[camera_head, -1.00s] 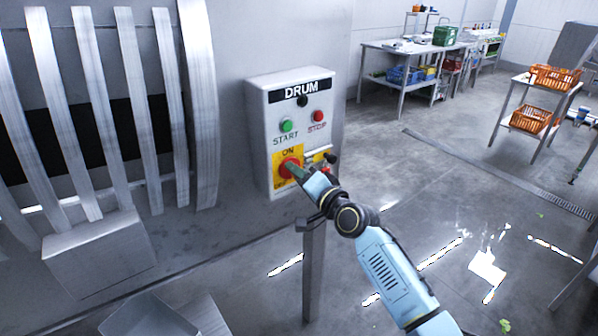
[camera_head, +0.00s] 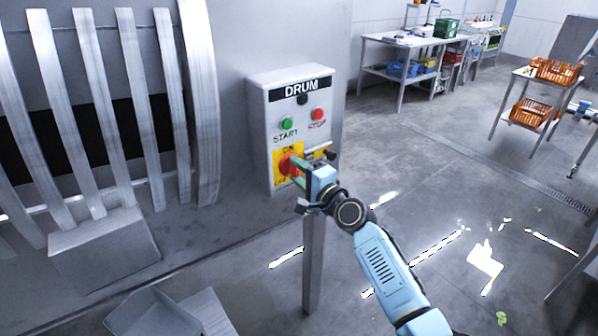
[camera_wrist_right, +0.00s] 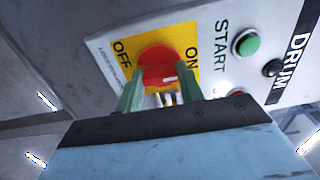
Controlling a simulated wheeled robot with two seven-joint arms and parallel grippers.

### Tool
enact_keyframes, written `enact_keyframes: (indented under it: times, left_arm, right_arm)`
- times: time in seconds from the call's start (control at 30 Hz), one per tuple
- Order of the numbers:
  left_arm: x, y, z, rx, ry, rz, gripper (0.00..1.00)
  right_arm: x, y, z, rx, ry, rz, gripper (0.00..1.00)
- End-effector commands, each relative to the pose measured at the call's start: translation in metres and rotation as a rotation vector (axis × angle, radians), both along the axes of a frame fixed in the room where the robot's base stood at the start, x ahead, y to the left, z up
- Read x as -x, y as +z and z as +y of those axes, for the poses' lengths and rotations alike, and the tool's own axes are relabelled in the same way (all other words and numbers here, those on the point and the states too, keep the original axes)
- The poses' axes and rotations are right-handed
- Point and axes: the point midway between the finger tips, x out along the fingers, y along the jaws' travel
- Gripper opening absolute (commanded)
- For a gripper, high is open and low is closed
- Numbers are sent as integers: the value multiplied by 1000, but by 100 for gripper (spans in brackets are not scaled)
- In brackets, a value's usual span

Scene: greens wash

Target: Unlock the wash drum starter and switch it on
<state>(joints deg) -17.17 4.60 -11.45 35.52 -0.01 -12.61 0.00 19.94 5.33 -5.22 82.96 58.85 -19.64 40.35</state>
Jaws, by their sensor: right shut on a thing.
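The grey drum starter box (camera_head: 262,130) carries a DRUM label, a green START button (camera_head: 287,124) and a red STOP button (camera_head: 318,114). Below them is a red rotary switch (camera_head: 287,164) on a yellow plate, also in the right wrist view (camera_wrist_right: 156,62) with OFF at left and ON at right. My right gripper (camera_head: 298,168) is shut on the red switch, its green fingers on either side of it. The fingers partly hide the switch, so its exact setting is unclear. A small dark part (camera_head: 330,156) sits right of the plate; I cannot tell if it is a lock. My left gripper is not in view.
A metal post (camera_head: 314,265) stands below the box. Curved metal slats (camera_head: 205,110) are at the left, with a grey bin (camera_head: 150,312) below. A rack with orange crates (camera_head: 532,113) and a worktable (camera_head: 385,40) stand farther back. The floor at right is mostly clear.

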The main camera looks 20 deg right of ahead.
Motion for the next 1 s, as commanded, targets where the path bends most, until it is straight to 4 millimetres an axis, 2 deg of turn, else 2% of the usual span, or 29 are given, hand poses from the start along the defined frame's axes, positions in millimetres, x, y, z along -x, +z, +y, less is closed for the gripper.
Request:
enact_keyframes:
  times: [0.33,0.37,0.53,0.83,1.0]
  left_arm:
    - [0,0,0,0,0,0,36]
    - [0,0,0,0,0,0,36]
    - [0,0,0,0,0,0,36]
    - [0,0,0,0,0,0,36]
    - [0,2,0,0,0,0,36]
  right_arm:
    - [0,0,0,-9,0,2,14]
    - [0,0,0,-9,0,2,38]
    - [0,0,0,-7,0,1,59]
    - [1,0,0,-5,0,2,59]
    - [16,-1,-6,-6,0,2,59]
